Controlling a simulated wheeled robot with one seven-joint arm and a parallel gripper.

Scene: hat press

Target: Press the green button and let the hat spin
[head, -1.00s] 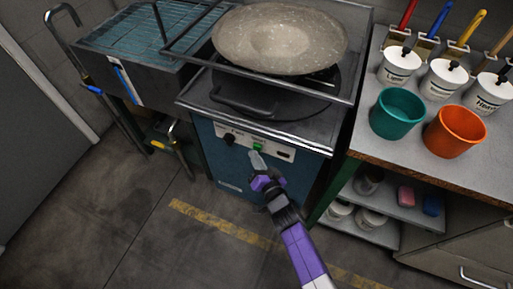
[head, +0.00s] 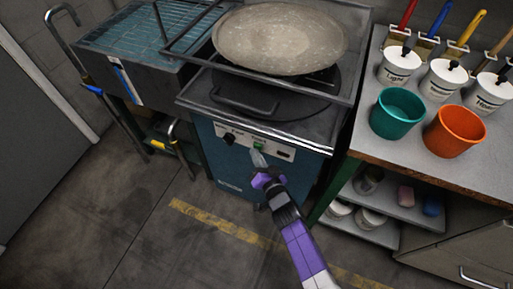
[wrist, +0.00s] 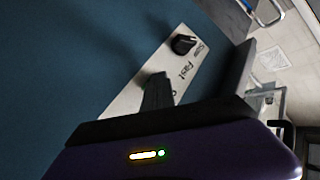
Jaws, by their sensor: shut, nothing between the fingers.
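The hat press (head: 235,178) stands ahead of me with a blue front. A pale control strip on it carries a green button (head: 259,146) and a black knob (head: 229,139), which also shows in the wrist view (wrist: 184,44). A large, round, speckled grey-beige hat (head: 279,40) lies on top of the press. My gripper (head: 259,158) is shut and empty, its tips just below the green button in the head view. I cannot tell whether they touch it.
A bench at right holds a teal cup (head: 397,113), an orange cup (head: 455,131), several white labelled pots and brushes. Its lower shelves hold jars and blocks. A dark sink-like unit (head: 140,62) stands left of the press. The floor in front is clear.

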